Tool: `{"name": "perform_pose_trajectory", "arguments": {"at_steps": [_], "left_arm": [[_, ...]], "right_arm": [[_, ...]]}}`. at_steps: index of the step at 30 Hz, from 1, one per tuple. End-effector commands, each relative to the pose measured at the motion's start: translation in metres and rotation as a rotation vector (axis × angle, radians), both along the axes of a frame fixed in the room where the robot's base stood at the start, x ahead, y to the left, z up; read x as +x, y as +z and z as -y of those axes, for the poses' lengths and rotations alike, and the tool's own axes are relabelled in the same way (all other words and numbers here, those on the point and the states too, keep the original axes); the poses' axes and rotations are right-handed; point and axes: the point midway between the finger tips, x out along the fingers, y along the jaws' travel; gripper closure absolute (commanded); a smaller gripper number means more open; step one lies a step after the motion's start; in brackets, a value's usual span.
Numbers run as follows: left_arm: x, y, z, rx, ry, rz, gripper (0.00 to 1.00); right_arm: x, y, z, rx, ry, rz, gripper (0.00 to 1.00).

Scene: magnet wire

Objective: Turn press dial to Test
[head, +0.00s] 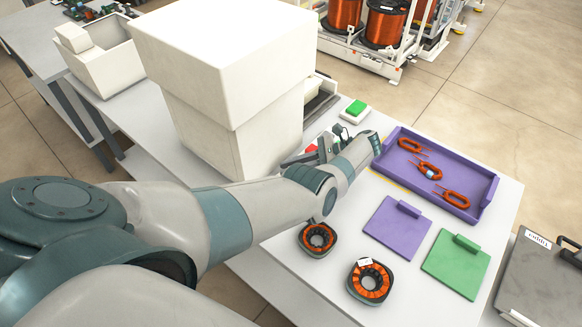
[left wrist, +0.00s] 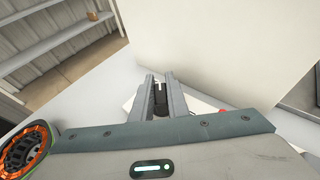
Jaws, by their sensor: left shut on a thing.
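The press (head: 220,80) is a large cream-white block machine on the white table; its pale side also fills the upper right of the left wrist view (left wrist: 230,50). My left gripper (head: 292,160) reaches the press's lower front side. In the left wrist view my left gripper (left wrist: 160,82) has its two fingers closed around a small dark knob, the dial (left wrist: 160,98), on a whitish panel. The dial's marks and pointer cannot be read. In the head view the hand hides the dial. My right gripper is not in view.
A purple tray (head: 390,169) with several orange coils lies right of the hand. Purple (head: 392,232) and green (head: 452,268) plates and two round wound stators (head: 317,238) (head: 353,293) sit nearer. A green button box (head: 355,111) stands behind the hand. A red part (head: 311,148) is close to the fingers.

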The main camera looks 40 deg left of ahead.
Motion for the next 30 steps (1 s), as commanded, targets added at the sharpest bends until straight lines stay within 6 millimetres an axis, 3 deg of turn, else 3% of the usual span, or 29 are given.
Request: {"name": "perform_pose_trajectory", "arguments": {"at_steps": [30], "left_arm": [[-0.0024, -0.0009, -0.0002, 0.001, 0.110, -0.002, 1.00]], "right_arm": [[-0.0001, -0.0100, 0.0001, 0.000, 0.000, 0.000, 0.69]]}}
